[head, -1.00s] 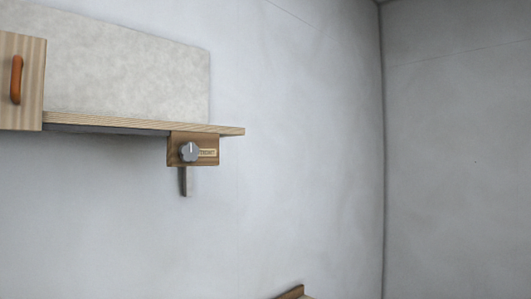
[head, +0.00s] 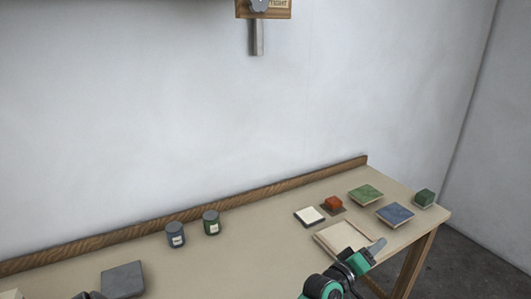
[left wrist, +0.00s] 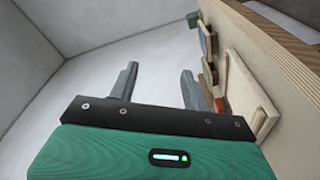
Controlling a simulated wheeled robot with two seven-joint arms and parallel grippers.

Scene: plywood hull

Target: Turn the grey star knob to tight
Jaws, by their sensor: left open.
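The grey star knob (head: 259,5) is at the top edge of the head view, cut off by it. It sits on a small wooden block (head: 283,14) on the wall with a label reading TIGHT (head: 279,3). Most of its pointer mark is out of the picture. My left gripper (head: 376,248) is far below and to the right of the knob, over the right end of the bench. In the left wrist view its two fingers (left wrist: 157,85) are apart with nothing between them.
The bench (head: 240,262) has a wooden back rail (head: 200,213). Two jars (head: 176,235) stand near the rail. Several coloured tiles, one blue (head: 396,215), and a red block (head: 334,203) lie at the right end, close to my left gripper.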

